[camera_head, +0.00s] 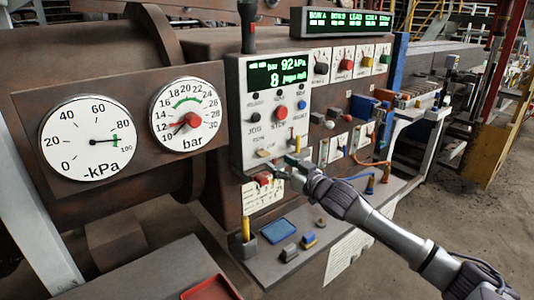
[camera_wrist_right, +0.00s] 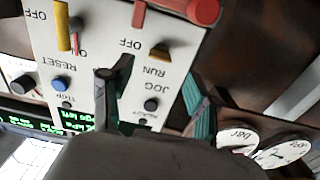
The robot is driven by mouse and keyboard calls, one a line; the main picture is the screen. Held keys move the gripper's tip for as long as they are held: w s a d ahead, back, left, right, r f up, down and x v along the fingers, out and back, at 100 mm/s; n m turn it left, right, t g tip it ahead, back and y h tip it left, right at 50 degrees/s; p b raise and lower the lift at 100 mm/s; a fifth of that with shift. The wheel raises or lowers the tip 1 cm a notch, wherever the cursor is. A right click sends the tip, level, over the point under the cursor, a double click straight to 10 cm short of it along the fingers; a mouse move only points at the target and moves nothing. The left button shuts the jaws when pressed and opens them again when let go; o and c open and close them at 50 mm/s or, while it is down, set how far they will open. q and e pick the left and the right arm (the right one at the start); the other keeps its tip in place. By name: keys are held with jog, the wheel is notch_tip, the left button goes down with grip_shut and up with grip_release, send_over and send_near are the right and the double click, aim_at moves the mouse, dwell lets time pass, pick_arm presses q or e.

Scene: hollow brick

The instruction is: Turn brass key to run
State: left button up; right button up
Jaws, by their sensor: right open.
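The brass key (camera_wrist_right: 160,51) sits on the white control panel (camera_head: 240,105), between the words OFF and RUN in the right wrist view, which shows the panel upside down. In the head view the small brass key (camera_head: 263,153) is at the panel's lower edge. My right gripper (camera_head: 279,160) is open at the lower part of the panel. In the wrist view its spread fingers (camera_wrist_right: 152,85) point towards the key, which shows just beyond and between the tips. I cannot tell whether they touch it. My left gripper is not in view.
A yellow lever (camera_wrist_right: 62,25) and a blue button (camera_wrist_right: 61,83) are close beside the fingers on the panel. A red-tipped lever (camera_wrist_right: 203,12) juts out below the panel. A shelf (camera_head: 300,255) with small blocks lies under my right arm. Two gauges stand left.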

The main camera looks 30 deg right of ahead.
aim_at(267, 155)
jog(key=w, duration=0.2)
jog(key=w+p, duration=0.1)
jog(key=w, duration=0.3)
jog(key=shift+w+a+p, duration=0.25)
jog(key=shift+a+p, duration=0.05)
jog(key=shift+p, duration=0.05)
grip_shut()
